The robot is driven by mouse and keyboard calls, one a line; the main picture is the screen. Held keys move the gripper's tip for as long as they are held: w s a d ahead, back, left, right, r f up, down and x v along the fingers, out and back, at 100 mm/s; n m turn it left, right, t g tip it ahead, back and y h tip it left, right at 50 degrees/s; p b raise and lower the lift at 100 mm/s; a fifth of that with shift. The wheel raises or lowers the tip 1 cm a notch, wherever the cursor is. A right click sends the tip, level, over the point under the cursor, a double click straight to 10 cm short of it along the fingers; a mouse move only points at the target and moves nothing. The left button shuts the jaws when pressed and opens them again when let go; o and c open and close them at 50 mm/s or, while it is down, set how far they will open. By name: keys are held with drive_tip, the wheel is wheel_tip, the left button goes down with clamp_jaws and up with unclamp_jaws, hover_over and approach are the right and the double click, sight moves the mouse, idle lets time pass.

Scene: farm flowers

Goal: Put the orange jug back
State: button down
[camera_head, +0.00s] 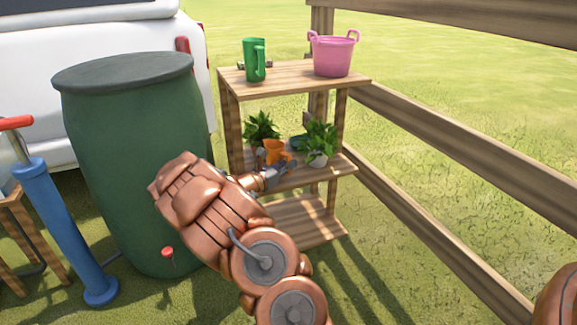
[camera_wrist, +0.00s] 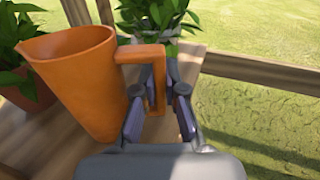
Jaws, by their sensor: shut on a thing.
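The orange jug (camera_wrist: 82,85) is large in the wrist view, tilted a little, with its handle (camera_wrist: 156,75) between the fingers of my gripper (camera_wrist: 160,105). My gripper is shut on the handle. In the head view the jug (camera_head: 274,151) shows small at the middle shelf (camera_head: 333,166) of the wooden rack, between two potted plants, with my gripper (camera_head: 280,172) in front of it. I cannot tell whether the jug's base touches the shelf.
A leafy plant (camera_head: 261,129) stands left of the jug and another (camera_head: 319,141) right of it. The top shelf (camera_head: 290,80) holds a green jug (camera_head: 254,60) and a pink tub (camera_head: 333,54). A green barrel (camera_head: 130,150) stands left, a wooden fence (camera_head: 430,120) right.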

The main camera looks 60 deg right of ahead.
drive_tip(key=shift+f, duration=0.1)
drive_tip(key=c, duration=1.2)
unclamp_jaws()
drive_tip(key=shift+c, duration=0.2)
